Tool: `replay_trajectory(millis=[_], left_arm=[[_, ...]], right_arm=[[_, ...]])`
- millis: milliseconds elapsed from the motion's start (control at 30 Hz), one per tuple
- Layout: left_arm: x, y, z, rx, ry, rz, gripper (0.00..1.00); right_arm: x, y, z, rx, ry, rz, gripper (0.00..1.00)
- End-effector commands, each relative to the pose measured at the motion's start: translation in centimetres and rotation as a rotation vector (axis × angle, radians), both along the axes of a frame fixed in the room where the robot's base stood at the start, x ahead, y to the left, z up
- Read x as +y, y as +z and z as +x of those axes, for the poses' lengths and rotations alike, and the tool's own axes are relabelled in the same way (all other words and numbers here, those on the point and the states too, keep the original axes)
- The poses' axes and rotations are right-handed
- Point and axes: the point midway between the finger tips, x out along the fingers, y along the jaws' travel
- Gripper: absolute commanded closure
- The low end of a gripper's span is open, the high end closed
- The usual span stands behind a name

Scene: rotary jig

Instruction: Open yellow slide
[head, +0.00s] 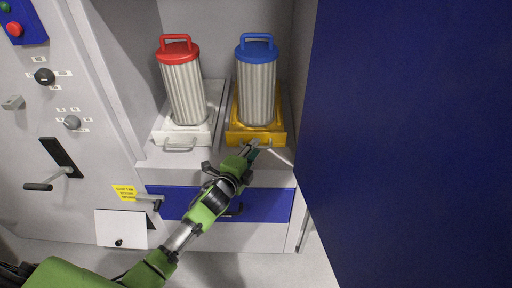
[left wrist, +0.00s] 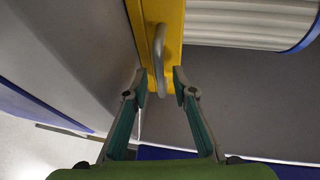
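The yellow slide (head: 235,138) sits at the right of the cabinet recess and carries a pleated canister with a blue cap (head: 257,50). A grey bar handle is on its front. My left gripper (head: 251,150) is at this handle. In the left wrist view the yellow slide (left wrist: 168,12) is at the top, and its curved handle (left wrist: 159,45) reaches down between the fingertips of my open left gripper (left wrist: 161,80). The handle passes close to the right finger; I cannot tell whether they touch. My right gripper is not in view.
A white slide (head: 163,136) with a red-capped canister (head: 184,85) stands to the left. A blue drawer (head: 170,205) is below. A large blue panel (head: 410,140) closes off the right side. The control panel at left has knobs and a crank handle (head: 40,186).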

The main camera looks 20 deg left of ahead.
Motion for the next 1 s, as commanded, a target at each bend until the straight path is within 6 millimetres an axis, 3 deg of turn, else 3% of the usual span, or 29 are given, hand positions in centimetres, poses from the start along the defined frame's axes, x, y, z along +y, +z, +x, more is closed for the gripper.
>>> replay_trajectory(millis=[200,533,633,1000], left_arm=[[-0.3,-0.3,1.5,-0.001,-0.001,-0.001,0.75],[-0.3,-0.3,1.7,0.0,-0.001,0.0,0.75],[-0.3,-0.3,1.7,0.0,-0.001,0.0,1.0],[-0.4,-0.4,1.7,0.001,-0.001,0.0,1.0]], right_arm=[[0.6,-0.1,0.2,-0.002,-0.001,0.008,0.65],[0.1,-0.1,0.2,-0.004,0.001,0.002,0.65],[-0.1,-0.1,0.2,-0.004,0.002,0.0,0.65],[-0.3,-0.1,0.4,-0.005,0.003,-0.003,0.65]])
